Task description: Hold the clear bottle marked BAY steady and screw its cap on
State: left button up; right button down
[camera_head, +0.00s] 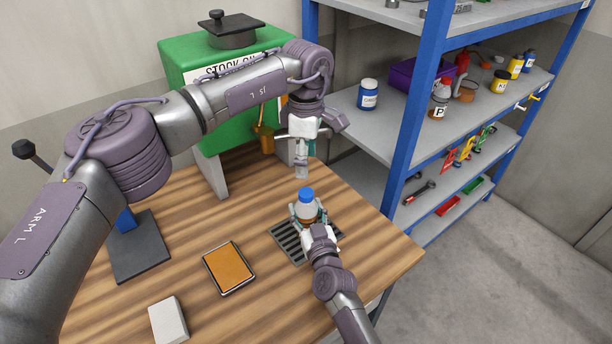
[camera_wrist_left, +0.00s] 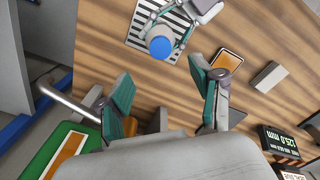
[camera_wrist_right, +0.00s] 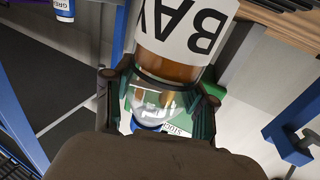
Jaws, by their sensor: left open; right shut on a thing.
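My right gripper (camera_wrist_right: 158,100) is shut around the bottle from the near side. My left gripper (camera_head: 301,172) is open and empty above the cap, pointing down and apart from it. Its fingers (camera_wrist_left: 165,95) are spread in the left wrist view.
An orange-topped tray (camera_head: 229,268) and a pale block (camera_head: 168,321) lie on the wooden table (camera_head: 200,240). A green cabinet (camera_head: 190,60) stands behind, with a brass-coloured item near it. A blue-framed shelf (camera_head: 400,130) with bottles and tools stands at right.

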pick_arm(q)
notch_tip(320, 180, up, 3)
jog(key=shift+f, duration=0.2)
pick_arm(e)
jog(key=shift+c, duration=1.4)
grip_release()
jog(key=v, duration=1.2)
pick_arm(q)
jog(key=shift+f, duration=0.1)
